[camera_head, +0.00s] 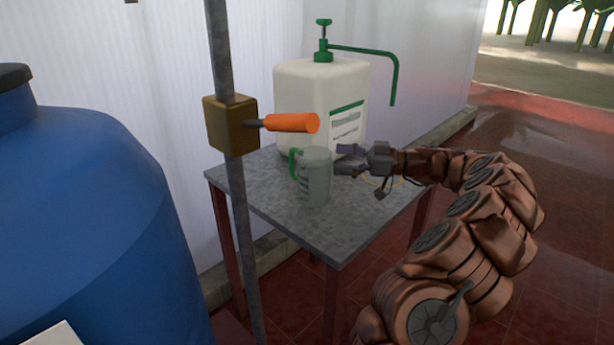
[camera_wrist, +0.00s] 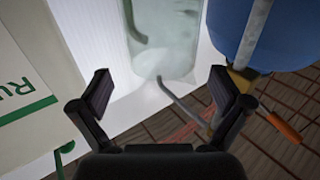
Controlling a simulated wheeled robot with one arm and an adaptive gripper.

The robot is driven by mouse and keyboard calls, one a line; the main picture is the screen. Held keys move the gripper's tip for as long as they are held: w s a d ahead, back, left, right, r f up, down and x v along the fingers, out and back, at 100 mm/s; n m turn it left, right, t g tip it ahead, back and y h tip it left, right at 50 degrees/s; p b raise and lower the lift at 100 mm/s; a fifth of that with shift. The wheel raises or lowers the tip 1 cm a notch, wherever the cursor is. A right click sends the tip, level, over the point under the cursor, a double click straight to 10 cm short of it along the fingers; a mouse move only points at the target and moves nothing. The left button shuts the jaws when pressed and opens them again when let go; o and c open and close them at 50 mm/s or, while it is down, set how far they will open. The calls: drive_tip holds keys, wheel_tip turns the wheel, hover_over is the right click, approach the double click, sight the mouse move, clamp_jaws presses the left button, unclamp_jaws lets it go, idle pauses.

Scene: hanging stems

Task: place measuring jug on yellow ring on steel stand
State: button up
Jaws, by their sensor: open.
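The measuring jug (camera_head: 315,178) is grey-green and see-through, with a green handle on its left. It appears upright over the steel stand's grey top (camera_head: 345,228); I cannot tell for sure whether its base touches it. The jug also shows in the wrist view (camera_wrist: 168,40), ahead of and between my fingers. My gripper (camera_head: 343,161) is open, at the right side of the jug, its fingertips close to the wall of the jug. A thin yellow line, seemingly the yellow ring (camera_head: 386,184), shows on the stand to the right, mostly hidden by my gripper.
A white canister (camera_head: 300,95) with a green pump and spout stands at the back of the stand. A pole (camera_head: 243,235) with a brass block and orange handle (camera_head: 292,123) rises in front at left. A large blue barrel (camera_head: 90,220) fills the left. The stand's front corner is clear.

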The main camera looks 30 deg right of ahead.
sight(315, 157)
drive_tip(key=shift+b+x, duration=0.3)
drive_tip(key=shift+x, duration=2.7)
drive_tip(key=shift+s+a+r, duration=0.1)
